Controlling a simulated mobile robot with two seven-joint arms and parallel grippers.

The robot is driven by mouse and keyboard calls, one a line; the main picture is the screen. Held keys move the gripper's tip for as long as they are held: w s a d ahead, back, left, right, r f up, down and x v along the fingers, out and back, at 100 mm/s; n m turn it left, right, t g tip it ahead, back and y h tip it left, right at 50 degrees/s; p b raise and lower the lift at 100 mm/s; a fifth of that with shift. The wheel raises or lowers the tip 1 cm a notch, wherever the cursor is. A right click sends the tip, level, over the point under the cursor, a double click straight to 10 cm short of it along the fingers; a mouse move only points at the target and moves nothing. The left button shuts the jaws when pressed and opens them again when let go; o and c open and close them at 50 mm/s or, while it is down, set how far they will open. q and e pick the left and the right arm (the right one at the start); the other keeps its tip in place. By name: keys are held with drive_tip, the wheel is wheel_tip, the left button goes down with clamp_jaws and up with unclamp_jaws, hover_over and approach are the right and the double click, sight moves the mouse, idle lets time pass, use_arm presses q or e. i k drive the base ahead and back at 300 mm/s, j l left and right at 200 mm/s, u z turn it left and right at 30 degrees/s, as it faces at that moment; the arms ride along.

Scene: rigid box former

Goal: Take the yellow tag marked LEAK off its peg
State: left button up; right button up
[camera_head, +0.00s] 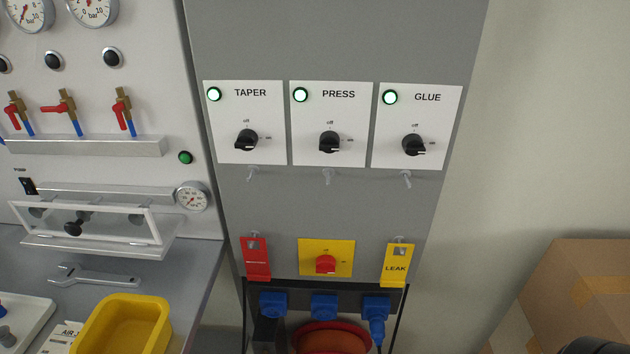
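The yellow tag marked LEAK (396,270) hangs from a small peg (400,240) low on the right side of the grey cabinet. Its upper part shows a pale square around the peg. No gripper is near the tag. Neither of my grippers can be made out; a dark rounded shape at the bottom right corner is cut off by the picture edge, and I cannot tell what it is.
A red tag (256,262) hangs left of a red switch (325,264) on a yellow plate. Blue sockets (323,304) sit below. Three empty pegs are under the TAPER, PRESS and GLUE panels. A cardboard box (575,285) stands at right, a yellow bin (125,318) at left.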

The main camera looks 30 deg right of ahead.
sight(395, 272)
drive_tip(key=k+z, duration=0.15)
drive_tip(key=k, duration=0.45)
drive_tip(key=l+z, duration=0.1)
drive_tip(key=z, duration=1.25)
drive_tip(key=i+j+z, duration=0.1)
drive_tip(key=i+j, duration=0.75)
drive_tip(key=k+j+u, duration=0.15)
drive_tip(key=k+u, duration=0.25)
drive_tip(key=k, duration=0.1)
